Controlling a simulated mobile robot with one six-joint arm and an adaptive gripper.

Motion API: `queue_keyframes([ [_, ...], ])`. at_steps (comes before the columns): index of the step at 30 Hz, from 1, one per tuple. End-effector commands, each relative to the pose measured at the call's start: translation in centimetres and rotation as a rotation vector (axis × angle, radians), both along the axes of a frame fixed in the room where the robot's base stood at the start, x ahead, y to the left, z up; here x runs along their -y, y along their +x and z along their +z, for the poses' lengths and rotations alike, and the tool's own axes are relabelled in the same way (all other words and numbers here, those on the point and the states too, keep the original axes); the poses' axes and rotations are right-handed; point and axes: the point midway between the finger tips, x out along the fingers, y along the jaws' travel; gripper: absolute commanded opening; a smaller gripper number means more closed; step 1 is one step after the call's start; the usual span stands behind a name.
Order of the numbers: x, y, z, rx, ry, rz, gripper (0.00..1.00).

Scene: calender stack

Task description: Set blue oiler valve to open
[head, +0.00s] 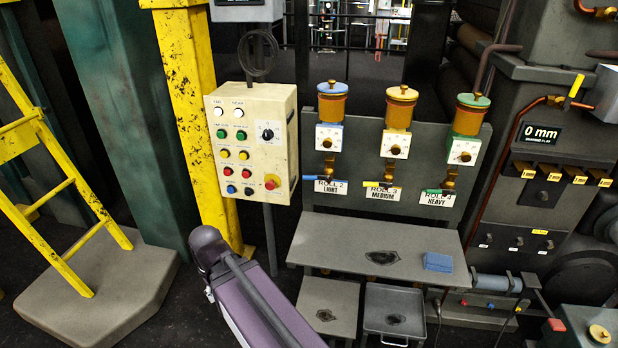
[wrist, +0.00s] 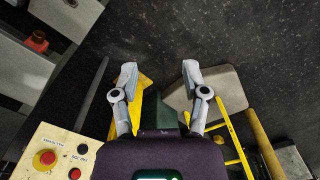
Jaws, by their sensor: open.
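The blue oiler (head: 331,102) has a blue lid over an amber cup and hangs at the left of three oilers on a grey panel. Below it are a white dial (head: 328,137) and a brass valve with a short blue lever (head: 312,177). The lever points left, roughly level, just above the "ROLL 2 LIGHT" label (head: 330,186). My gripper (wrist: 159,74) is open and empty in the wrist view, pointing over the dark floor. It is out of sight in the head view, apart from the oiler. I cannot make out the blue oiler in the wrist view.
A yellow oiler (head: 400,108) and a green oiler (head: 469,115) stand to the right. A grey shelf (head: 340,240) with a blue block (head: 438,262) juts out below. A cream control box (head: 252,140) is at left; its red button shows in the wrist view (wrist: 47,158).

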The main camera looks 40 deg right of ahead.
Motion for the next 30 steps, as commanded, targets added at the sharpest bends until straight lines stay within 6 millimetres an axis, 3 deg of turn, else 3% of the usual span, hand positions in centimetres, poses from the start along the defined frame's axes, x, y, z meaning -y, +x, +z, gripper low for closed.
queue_keyframes([
  [8, 0.2, 0.3, 0.0, -0.002, -0.009, 0.002, 0.58],
  [14, 2.4, 2.3, -0.3, -0.017, -0.09, 0.014, 0.58],
  [17, 4.5, 4.1, -0.3, -0.037, -0.172, 0.032, 0.58],
  [23, 10.6, 8.6, 0.3, -0.113, -0.4, 0.076, 0.58],
  [30, 18.6, 14.1, 2.8, -0.256, -0.698, 0.117, 0.58],
])
